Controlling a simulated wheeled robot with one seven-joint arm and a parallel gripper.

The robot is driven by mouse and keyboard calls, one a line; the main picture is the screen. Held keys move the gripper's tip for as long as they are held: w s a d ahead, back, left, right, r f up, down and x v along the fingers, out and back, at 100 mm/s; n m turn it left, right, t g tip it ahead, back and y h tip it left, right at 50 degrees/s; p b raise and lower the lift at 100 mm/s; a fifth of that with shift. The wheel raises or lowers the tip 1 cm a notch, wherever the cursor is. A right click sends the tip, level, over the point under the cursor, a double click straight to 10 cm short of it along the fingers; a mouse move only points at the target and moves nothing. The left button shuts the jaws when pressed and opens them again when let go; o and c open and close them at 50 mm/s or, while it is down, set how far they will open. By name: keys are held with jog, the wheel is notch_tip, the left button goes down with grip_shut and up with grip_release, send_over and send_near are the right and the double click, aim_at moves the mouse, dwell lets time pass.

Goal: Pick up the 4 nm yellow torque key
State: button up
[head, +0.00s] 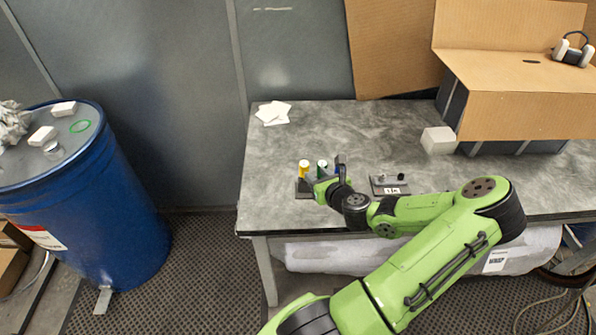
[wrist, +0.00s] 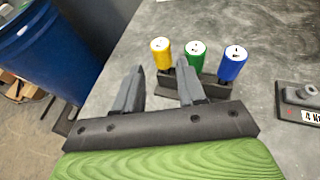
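The yellow torque key (head: 304,167) stands upright at the left end of a small dark holder (head: 303,190) on the grey table. It also shows in the wrist view (wrist: 161,55), beside a green key (wrist: 196,56) and a blue key (wrist: 232,64), all with white tops. My gripper (head: 328,181) is just in front of the holder. In the wrist view its two fingers (wrist: 158,84) are apart with nothing between them. The yellow key is beyond the fingertips, in line with the gap between them, and the green key is beyond the right finger.
A dark block with a label (head: 390,185) lies right of the holder. A white box (head: 438,141) and a large cardboard box (head: 515,95) stand further right. White papers (head: 273,112) lie at the back left. A blue drum (head: 95,205) stands left of the table (head: 265,160).

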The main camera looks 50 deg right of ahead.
aim_at(305, 165)
jog(key=x, duration=1)
jog(key=shift+w+f, duration=0.1)
jog(key=shift+f, duration=0.05)
jog(key=shift+c, duration=0.3)
jog(key=c, duration=0.6)
